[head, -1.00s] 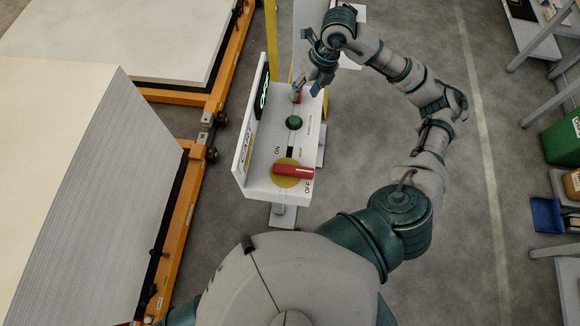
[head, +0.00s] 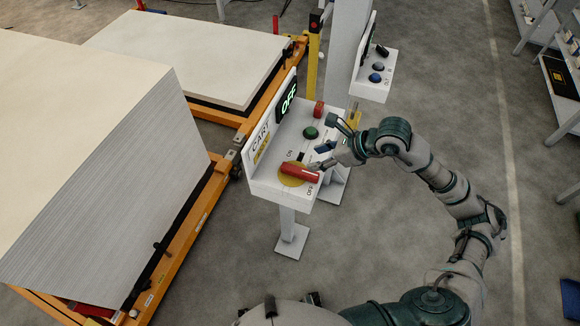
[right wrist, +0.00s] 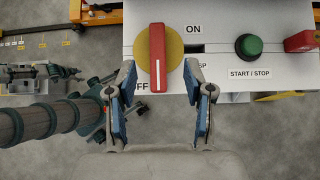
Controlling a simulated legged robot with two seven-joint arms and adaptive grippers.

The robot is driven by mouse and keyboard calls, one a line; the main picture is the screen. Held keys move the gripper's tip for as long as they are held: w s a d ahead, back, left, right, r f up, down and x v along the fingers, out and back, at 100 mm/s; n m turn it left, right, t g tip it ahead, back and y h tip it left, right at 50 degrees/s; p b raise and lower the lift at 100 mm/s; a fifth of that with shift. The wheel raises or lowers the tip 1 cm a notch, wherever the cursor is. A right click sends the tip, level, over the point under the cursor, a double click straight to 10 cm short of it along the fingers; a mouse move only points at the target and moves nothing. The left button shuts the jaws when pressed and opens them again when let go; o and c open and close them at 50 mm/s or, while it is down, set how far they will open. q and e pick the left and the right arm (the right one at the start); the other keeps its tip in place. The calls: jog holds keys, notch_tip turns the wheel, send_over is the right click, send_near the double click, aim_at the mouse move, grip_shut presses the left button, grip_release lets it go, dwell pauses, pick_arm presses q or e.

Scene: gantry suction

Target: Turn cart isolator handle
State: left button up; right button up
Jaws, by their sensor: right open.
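The cart isolator handle (head: 300,173) is a red bar on a yellow disc (head: 289,180) on the white control box (head: 262,188). It points toward the OFF label; the box's display (head: 288,100) reads OFF. In the right wrist view the handle (right wrist: 157,60) is vertical, its lower end by the OFF label, with ON to the upper right. My right gripper (right wrist: 160,80) is open, its blue-padded fingers on either side of the handle's lower end, with gaps visible. In the head view the right gripper (head: 325,155) is just beyond the handle.
A stack of white sheets (head: 110,190) on an orange cart stands left. A second panel (head: 372,85) stands behind, by a grey column.

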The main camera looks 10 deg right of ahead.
aim_at(289, 167)
jog(key=x, duration=1.1)
jog(key=shift+s+a+r+p, duration=0.1)
jog(key=shift+a+r+p, duration=0.1)
jog(key=shift+a+p, duration=0.15)
jog(key=shift+a+f, duration=0.35)
jog(key=shift+a, duration=0.1)
jog(key=shift+d, duration=0.1)
jog(key=shift+d+f, duration=0.1)
jog(key=shift+d, duration=0.45)
jog(key=shift+c, duration=1.4)
jog(key=shift+d, duration=0.1)
jog(key=c, duration=0.4)
grip_shut()
pick_arm(q)
jog(key=shift+s+a+f, duration=0.1)
jog(key=shift+s+a, duration=0.05)
jog(key=shift+s, duration=0.4)
jog(key=shift+s+a+f, duration=0.1)
jog(key=shift+s, duration=0.4)
pick_arm(e)
jog(key=shift+a, duration=0.3)
